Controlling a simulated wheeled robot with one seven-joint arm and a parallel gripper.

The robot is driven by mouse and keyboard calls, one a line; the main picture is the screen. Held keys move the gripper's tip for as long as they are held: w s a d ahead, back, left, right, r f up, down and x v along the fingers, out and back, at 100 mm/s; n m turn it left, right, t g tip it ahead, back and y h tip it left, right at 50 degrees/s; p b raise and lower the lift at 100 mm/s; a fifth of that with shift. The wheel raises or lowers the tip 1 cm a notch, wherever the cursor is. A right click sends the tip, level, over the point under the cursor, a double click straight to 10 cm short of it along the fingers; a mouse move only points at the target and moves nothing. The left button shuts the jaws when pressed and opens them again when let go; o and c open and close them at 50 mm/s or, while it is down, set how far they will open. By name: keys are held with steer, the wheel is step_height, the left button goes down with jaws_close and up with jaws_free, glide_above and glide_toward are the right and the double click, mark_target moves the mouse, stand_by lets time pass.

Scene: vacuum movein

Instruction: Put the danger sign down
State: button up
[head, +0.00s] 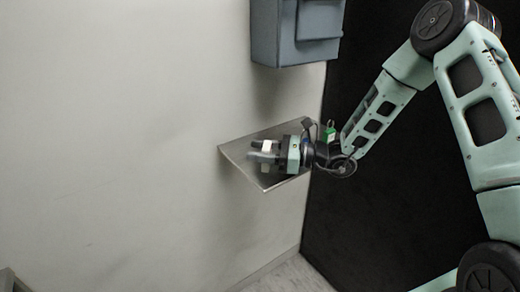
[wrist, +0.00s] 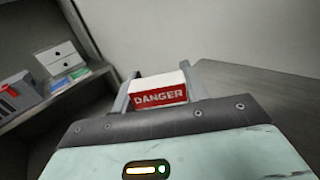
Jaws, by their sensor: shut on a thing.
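The danger sign (wrist: 160,97) is a small block with a white top and a red face reading DANGER. In the wrist view it sits between the two fingers of my gripper (wrist: 158,88), which is shut on it. In the head view my gripper (head: 260,151) is over a grey metal wall shelf (head: 240,170), pointing left toward the wall. A small pale patch between the fingers there seems to be the sign (head: 266,147). I cannot tell whether the sign touches the shelf, as its underside is hidden.
A grey-blue wall box (head: 280,35) hangs above the shelf. A black panel (head: 350,215) stands to the right. In the wrist view, a shelf unit at left holds a white drawer box (wrist: 60,58) and a red and grey case (wrist: 17,95). The surface at right (wrist: 265,90) looks bare.

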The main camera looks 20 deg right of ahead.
steer(key=shift+f, duration=0.1)
steer(key=o, duration=1)
steer(key=shift+c, duration=0.2)
